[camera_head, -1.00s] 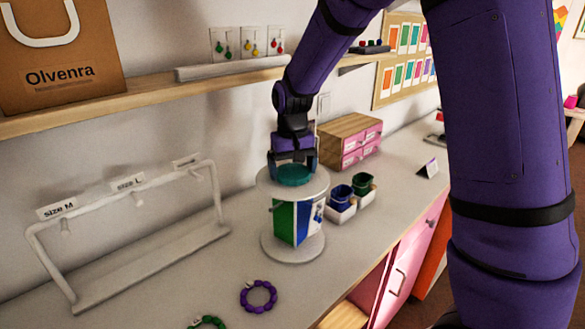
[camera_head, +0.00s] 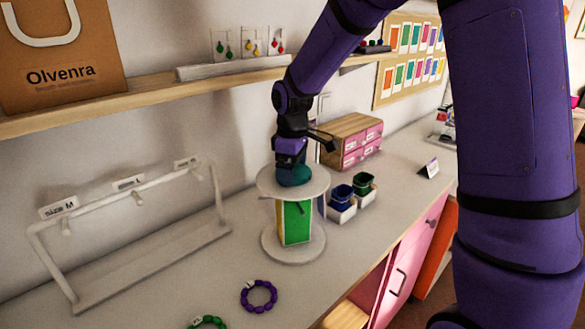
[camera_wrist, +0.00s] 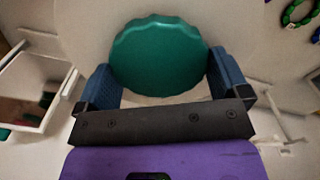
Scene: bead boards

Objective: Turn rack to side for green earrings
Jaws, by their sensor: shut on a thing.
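The round rack (camera_head: 293,248) stands on the counter, with a white top disc, a white base and coloured side panels between them. A green panel (camera_head: 297,222) faces the head camera, with a yellow strip at its left edge. On the top disc is a teal scalloped knob (camera_wrist: 160,56). My gripper (camera_wrist: 163,75) is shut on the knob from above, one blue finger on each side of it. In the head view the gripper partly covers the knob. Earrings in green, yellow and red hang on three cards (camera_head: 249,43) on the shelf.
A white stand with size labels (camera_head: 150,260) is left of the rack. Purple (camera_head: 258,296) and green (camera_head: 208,321) bead rings lie in front. Right of the rack are small bins of dark cups (camera_head: 343,206) and a pink-drawer box (camera_head: 352,142). The shelf (camera_head: 150,92) runs behind.

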